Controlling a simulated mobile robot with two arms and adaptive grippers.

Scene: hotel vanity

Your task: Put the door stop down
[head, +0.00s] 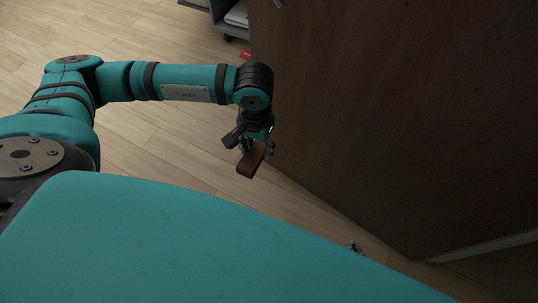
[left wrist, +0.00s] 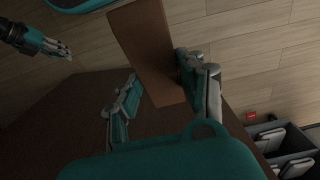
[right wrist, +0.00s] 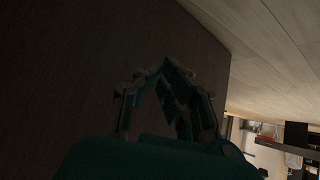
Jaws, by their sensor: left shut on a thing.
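The door stop is a brown wooden block (head: 250,161). It also shows in the left wrist view (left wrist: 147,48). My left gripper (head: 253,146) is shut on it and points down beside the dark wooden panel. The block sticks out below the fingers, and bare floor shows around it in the head view. I cannot tell its exact height above the floor. My right gripper (right wrist: 162,72) is in front of dark brown wood in its own wrist view.
A large dark wooden panel (head: 370,110) stands right of my left gripper. The light plank floor (head: 165,135) is clear to its left. A small red item (head: 246,54) and a grey cart (head: 228,20) are at the back.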

